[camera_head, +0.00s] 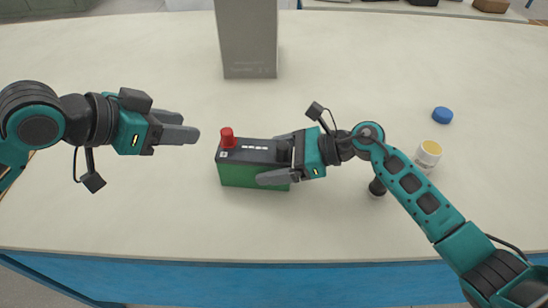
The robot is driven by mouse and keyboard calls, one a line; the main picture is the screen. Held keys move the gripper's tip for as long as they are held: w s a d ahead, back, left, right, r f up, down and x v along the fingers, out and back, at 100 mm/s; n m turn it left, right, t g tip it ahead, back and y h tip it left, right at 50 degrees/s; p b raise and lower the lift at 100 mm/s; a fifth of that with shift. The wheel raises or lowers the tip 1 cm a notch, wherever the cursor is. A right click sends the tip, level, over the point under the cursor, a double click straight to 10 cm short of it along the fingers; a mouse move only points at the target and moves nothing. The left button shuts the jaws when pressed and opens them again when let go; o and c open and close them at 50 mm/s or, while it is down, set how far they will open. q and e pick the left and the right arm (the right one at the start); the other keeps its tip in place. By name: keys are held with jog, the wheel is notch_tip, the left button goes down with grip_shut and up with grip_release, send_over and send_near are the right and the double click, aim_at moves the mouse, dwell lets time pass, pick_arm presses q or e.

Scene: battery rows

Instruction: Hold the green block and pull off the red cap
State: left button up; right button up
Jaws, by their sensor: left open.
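The green block (237,174), a battery-like box with a black top, stands on the table near the middle. The red cap (227,138) sits upright on the left end of its top. My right gripper (273,161) is at the block's right end, one finger along the front face and the other at the back of the top. Whether its fingers press on the block is hard to tell. My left gripper (188,127) is open and empty, to the left of the red cap and apart from it.
A tall grey box (248,40) stands behind the block. A blue cap (442,115), a white jar with a yellow top (428,154) and a small dark item (377,187) are at the right, near my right arm. The front left of the table (110,220) is clear.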

grip_shut()
dwell(0.6)
dwell(0.9)
